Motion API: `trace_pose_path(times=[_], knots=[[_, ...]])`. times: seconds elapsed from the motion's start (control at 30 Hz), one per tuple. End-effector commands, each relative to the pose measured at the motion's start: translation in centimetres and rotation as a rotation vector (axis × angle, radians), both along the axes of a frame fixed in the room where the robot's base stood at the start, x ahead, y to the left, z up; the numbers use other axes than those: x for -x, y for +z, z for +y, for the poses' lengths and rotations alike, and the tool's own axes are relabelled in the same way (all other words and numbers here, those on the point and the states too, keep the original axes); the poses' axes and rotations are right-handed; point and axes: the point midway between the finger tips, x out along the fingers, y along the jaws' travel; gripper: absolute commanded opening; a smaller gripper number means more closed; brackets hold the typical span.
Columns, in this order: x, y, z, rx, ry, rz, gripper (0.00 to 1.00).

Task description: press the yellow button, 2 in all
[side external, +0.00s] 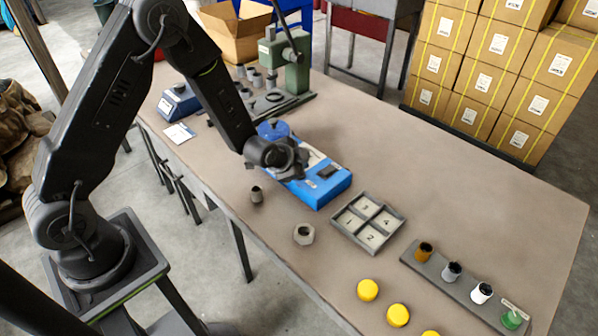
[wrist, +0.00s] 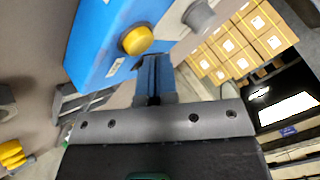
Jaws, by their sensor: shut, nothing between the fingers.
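The yellow button (wrist: 137,40) is a round domed cap on the blue machine (wrist: 100,42) in the wrist view. The blue machine also shows in the side view (side external: 325,187), on the table under my gripper. My gripper (side external: 296,168) hides the button in the side view. In the wrist view my gripper (wrist: 155,62) is shut and empty, its fingertips just below and right of the button in the picture. They look apart from it, but the exact gap is hard to tell.
A numbered tray (side external: 352,238), a hex nut (side external: 303,234) and a small dark cylinder (side external: 256,195) lie near the machine. Several yellow discs (side external: 368,290) and a rack (side external: 440,275) with small parts stand at the front right. A green press (side external: 290,65) stands behind. The table's right side is clear.

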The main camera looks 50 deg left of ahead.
Motion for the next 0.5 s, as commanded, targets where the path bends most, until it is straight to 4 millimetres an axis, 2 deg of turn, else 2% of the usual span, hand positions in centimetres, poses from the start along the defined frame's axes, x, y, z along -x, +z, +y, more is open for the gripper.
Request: trace_pose_path(times=[0.5], knots=[[-0.01, -0.52, -0.01, 0.000, 0.000, 0.000, 0.00]])
